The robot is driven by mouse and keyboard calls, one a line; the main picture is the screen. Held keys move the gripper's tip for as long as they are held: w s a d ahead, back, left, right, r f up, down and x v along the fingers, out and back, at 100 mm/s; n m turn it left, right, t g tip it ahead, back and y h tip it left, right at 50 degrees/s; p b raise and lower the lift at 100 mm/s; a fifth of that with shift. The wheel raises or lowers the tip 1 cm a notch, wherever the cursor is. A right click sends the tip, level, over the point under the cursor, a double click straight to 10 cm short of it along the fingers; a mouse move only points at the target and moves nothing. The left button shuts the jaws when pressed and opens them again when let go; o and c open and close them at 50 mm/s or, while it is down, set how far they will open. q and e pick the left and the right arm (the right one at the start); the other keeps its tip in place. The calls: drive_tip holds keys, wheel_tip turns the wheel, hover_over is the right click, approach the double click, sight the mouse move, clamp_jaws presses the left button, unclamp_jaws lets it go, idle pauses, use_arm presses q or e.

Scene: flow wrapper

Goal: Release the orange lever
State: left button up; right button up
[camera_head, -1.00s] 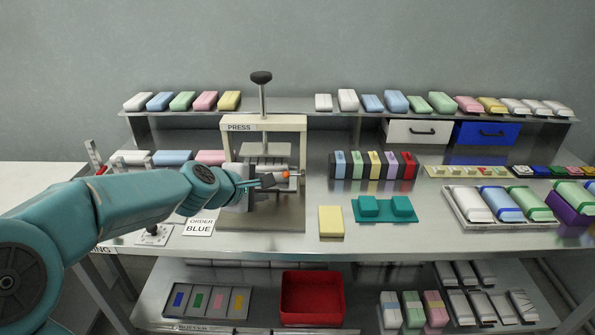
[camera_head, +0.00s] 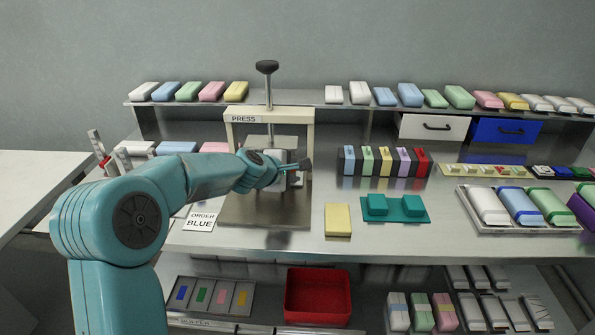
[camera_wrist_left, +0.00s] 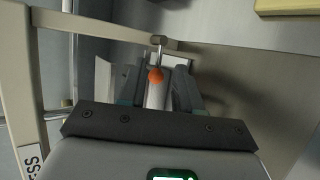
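The orange lever (camera_wrist_left: 155,75) shows in the left wrist view as a round orange knob on a thin metal rod at the press. It is hidden in the head view behind my gripper. My left gripper (camera_head: 303,166) reaches in front of the press (camera_head: 311,140) from the left. In the left wrist view the fingers of my left gripper (camera_wrist_left: 155,88) stand apart on both sides of the knob, with gaps visible beside it. Whether a finger touches the rod is unclear. My right gripper is not in view.
A yellow block (camera_head: 338,220) and a teal fixture (camera_head: 394,209) lie right of the press. Several coloured blocks stand in a row (camera_head: 384,161) behind them. An order card (camera_head: 200,219) lies at the left. A red bin (camera_head: 318,296) is on the lower shelf.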

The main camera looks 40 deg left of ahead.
use_arm(q)
drive_tip(key=shift+x, duration=1.45)
drive_tip(key=shift+r, duration=0.1)
clamp_jaws()
